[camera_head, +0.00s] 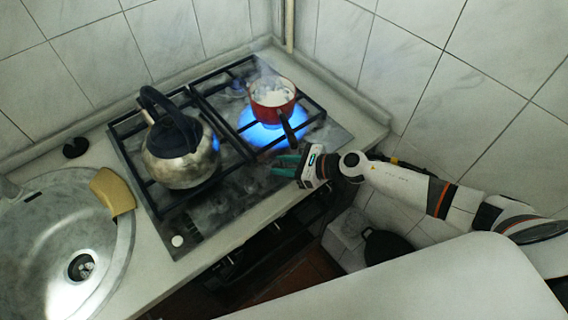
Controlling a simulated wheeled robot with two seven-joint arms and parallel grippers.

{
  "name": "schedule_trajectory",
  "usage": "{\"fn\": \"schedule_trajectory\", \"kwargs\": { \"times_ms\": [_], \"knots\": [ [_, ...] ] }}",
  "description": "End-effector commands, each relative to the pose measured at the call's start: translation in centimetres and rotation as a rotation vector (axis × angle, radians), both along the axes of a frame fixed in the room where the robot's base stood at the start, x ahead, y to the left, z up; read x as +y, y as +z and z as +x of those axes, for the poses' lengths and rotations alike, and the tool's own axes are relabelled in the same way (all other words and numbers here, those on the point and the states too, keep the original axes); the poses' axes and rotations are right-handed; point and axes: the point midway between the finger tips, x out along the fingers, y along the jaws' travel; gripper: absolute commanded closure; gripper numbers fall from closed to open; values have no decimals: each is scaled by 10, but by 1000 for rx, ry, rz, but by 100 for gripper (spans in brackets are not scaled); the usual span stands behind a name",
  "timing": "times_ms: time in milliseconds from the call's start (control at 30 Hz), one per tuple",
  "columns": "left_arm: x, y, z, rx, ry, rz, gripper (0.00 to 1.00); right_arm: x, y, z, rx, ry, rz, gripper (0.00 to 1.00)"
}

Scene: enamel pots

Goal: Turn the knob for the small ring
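A gas hob (228,205) with black grates is set in the counter. A small red pot (272,100) with whitish contents and a dark handle stands on the back right, with a wide blue flame under it. A steel kettle (181,152) stands on the left grate, with a blue glow at its right side. One pale round knob (177,241) shows at the hob's front left corner; I make out no other knob clearly. My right gripper (285,165) is at the hob's right front edge, teal fingers apart, with nothing visible between them. My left gripper is out of view.
A round sink (110,262) is at the left, with a tan sponge (112,191) on its rim and a black round object (75,147) behind. Tiled walls close the back and right. A dark pan (385,246) sits low beside the counter.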

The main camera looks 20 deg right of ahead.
Motion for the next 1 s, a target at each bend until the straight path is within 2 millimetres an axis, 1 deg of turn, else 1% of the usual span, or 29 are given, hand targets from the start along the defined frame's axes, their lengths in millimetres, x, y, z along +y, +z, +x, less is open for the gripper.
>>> {"fn": "schedule_trajectory", "kwargs": {
  "times_ms": [33, 100, 267, 367, 467, 667, 800, 1000],
  "knots": [
    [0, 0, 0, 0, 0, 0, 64, 0, 0, 0, 0, 0, 0, 83],
    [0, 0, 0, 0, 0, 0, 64, 0, 0, 0, 0, 0, 0, 92],
    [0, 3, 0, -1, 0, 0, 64, 0, 1, 0, 1, -8, 1, 92],
    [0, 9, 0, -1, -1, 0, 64, 0, 3, -1, 1, -30, 1, 92],
    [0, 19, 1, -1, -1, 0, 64, 1, 4, -2, 2, -68, 1, 92],
    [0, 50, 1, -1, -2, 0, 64, 3, 8, -4, 3, -202, 1, 92],
    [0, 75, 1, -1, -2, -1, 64, 5, 9, -5, 4, -328, 1, 92],
    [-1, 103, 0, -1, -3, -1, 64, 8, 7, -7, 7, -521, 4, 92]
  ]
}}
